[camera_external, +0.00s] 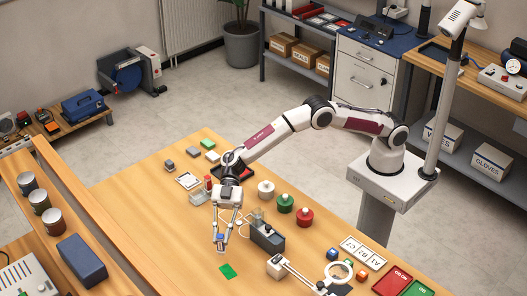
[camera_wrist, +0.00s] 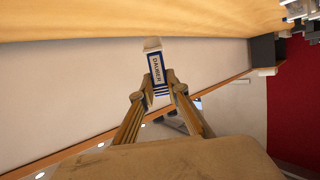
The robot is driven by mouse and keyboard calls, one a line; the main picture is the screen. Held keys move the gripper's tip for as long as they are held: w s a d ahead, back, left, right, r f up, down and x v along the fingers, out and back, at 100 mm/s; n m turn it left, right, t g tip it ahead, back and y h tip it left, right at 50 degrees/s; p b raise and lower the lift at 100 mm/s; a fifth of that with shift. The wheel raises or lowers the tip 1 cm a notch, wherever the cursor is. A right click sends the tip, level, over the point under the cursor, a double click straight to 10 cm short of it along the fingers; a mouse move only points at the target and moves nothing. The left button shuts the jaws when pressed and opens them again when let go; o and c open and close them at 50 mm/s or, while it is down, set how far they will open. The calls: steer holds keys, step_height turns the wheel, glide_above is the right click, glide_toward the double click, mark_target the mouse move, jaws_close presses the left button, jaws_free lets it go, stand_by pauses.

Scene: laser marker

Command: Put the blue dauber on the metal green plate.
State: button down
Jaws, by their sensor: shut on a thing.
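The blue dauber (camera_external: 220,240) is held upright or nearly so between the fingertips of my gripper (camera_external: 219,234). In the wrist view the dauber (camera_wrist: 155,68) shows a blue and white body with a "DAUBER" label and a pale end pointing away from my gripper (camera_wrist: 158,92). The fingers are shut on its blue part. The green metal plate (camera_external: 228,271) lies flat on the wooden table, just below the dauber in the external picture and slightly to its right. The dauber appears above the table; its exact height is hard to tell. The plate is not clear in the wrist view.
A dark grey device (camera_external: 267,238) stands close to the right of my gripper. A magnifier (camera_external: 340,271) is at front right. The table left of the plate is clear.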

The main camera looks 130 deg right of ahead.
steer(key=shift+w+a+r+n+g+y, duration=0.1)
steer(key=shift+a+r+n+g+y, duration=0.2)
steer(key=shift+a+r, duration=0.1)
steer(key=shift+s+a+r+n, duration=0.2)
steer(key=shift+a+r+n, duration=0.1)
steer(key=shift+r, duration=0.25)
steer(key=shift+s+f, duration=0.2)
glide_above(228, 268)
step_height(228, 268, down, 6)
stand_by(0.7)
steer(key=shift+f, duration=0.2)
steer(key=shift+f, duration=1.8)
steer(key=shift+f, duration=0.1)
